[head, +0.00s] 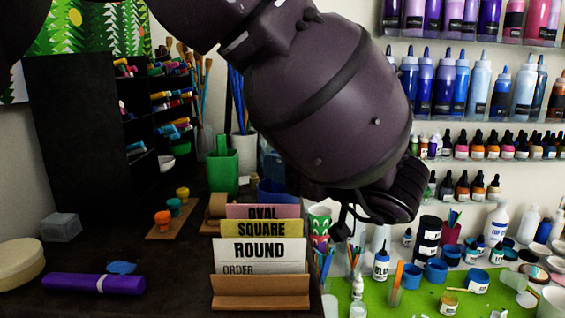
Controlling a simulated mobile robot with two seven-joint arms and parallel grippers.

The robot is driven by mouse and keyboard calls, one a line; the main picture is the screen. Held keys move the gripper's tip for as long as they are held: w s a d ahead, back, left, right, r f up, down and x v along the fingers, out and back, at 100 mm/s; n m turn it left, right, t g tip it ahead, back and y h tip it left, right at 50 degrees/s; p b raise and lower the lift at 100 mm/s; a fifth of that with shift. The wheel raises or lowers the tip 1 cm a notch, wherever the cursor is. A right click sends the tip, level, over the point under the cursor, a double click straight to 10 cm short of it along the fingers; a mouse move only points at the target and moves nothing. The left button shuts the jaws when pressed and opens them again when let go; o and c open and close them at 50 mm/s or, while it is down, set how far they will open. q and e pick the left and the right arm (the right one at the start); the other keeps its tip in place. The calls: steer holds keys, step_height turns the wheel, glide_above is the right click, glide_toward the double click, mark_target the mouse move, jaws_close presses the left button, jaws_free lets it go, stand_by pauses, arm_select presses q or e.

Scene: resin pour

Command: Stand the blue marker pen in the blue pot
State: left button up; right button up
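A dark blue pot (272,191) stands behind the card holder, partly hidden by the cards and close to my arm. Several coloured markers lie in the black shelf rack (75,140); bluish ones (173,130) show in its lower slots. I cannot tell which of them is the blue marker pen. My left arm comes in from the upper left and fills the middle of the view. Its gripper end (388,196) is to the right of the pot, above the green mat. Its fingers cannot be made out, nor whether they hold anything. My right gripper is not in view.
A card holder (262,290) stands at the front. A green pot (223,172) and a brush cup (243,147) are near the blue pot. A purple roll (93,284) lies at the left. The green mat (420,303) is crowded with bottles and cups.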

arm_select(q)
steer(key=b+v, duration=0.1)
steer(key=v, duration=0.8)
steer(key=shift+d, duration=0.15)
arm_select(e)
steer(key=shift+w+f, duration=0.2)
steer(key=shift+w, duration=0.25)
arm_select(q)
steer(key=shift+s, duration=0.1)
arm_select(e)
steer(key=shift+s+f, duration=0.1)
